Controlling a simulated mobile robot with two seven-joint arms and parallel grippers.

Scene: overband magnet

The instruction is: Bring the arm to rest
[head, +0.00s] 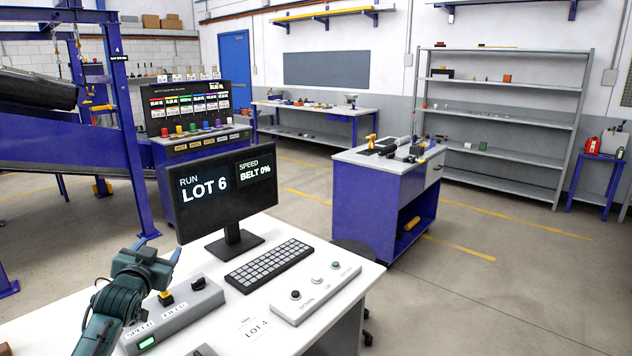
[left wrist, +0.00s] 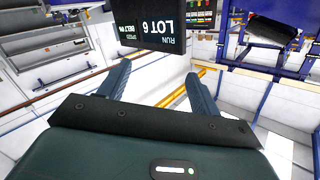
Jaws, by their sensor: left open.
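My left gripper (head: 158,246) is at the lower left of the head view, raised above the left part of the white desk (head: 222,285), near the speed and feed control box (head: 182,312). In the left wrist view my left gripper (left wrist: 160,85) has its two blue fingers spread wide, with nothing between them. The monitor (head: 222,190) reads "RUN LOT 6" and "BELT 0%". It also shows upside down at the top of the left wrist view (left wrist: 165,25). My right gripper is in neither view.
A blue cabinet (head: 385,197) stands beyond, with shelves (head: 508,110) at the back right. The blue conveyor frame (head: 118,130) stands at the left. Floor on the right is clear.

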